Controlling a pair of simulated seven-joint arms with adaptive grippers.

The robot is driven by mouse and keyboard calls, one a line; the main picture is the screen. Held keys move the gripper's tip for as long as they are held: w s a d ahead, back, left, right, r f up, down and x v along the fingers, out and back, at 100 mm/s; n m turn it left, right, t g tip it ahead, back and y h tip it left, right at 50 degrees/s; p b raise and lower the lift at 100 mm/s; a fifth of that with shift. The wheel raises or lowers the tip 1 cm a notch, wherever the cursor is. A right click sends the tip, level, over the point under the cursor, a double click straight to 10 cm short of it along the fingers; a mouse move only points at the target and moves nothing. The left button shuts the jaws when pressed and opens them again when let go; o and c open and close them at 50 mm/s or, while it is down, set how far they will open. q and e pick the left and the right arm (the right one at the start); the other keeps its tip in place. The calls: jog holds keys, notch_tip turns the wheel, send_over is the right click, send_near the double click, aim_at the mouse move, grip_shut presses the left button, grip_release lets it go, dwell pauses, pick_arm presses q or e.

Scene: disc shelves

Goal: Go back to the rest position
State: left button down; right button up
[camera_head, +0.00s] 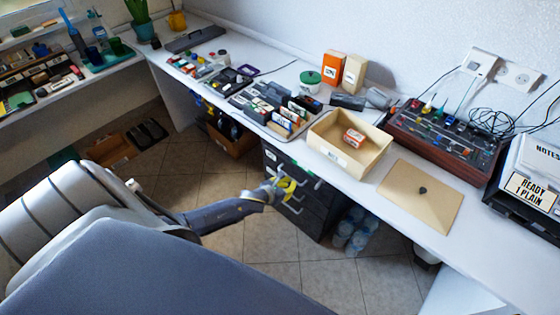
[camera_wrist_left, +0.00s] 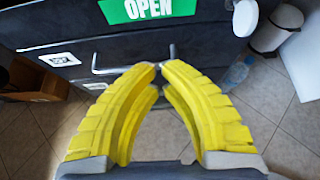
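My left gripper (camera_head: 287,187) has yellow fingers and hangs in front of the dark drawer cabinet (camera_head: 295,213) under the long white counter. In the left wrist view its fingertips (camera_wrist_left: 158,66) meet or nearly meet, with nothing seen between them. Behind the tips are metal drawer handles (camera_wrist_left: 122,60) and a green OPEN sign (camera_wrist_left: 148,10) on the dark drawer front. The tips look close to a handle, but I cannot tell whether they touch it. My right gripper is not in view.
Bottles (camera_head: 350,230) stand beside the cabinet. Tiled floor (camera_head: 225,165) lies open to its left.

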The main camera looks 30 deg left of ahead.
pick_arm(q)
jog(key=s+r+n, duration=0.3)
jog(key=s, duration=0.3)
jog(key=s+a+f+n+g+y, duration=0.15)
jog(key=s+a+f+n, duration=0.25)
jog(key=s+f+n, duration=0.55)
jog(key=s+a+f+n+g+y, duration=0.1)
jog(key=s+a+f+n+g, duration=0.3)
jog(key=f+n, duration=0.9)
jog(key=s+d+f+n+g, duration=0.1)
jog(key=s+d+f+n, duration=0.15)
jog(key=s+f, duration=0.5)
jog(key=s+d+f+n+g, duration=0.2)
jog(key=s+f+n, duration=0.2)
jog(key=s, duration=0.7)
jog(key=s+d+f+n+g, duration=0.1)
jog(key=s+d, duration=0.4)
jog(key=s, duration=0.2)
jog(key=s+d+f+g, duration=0.1)
jog(key=s+d+f, duration=0.1)
jog(key=s+d, duration=0.3)
jog(key=s+h, duration=0.1)
jog(key=s, duration=0.1)
jog(key=shift+s+d+f+n, duration=0.25)
jog(key=shift+s+d+n, duration=0.1)
jog(key=shift+n, duration=0.05)
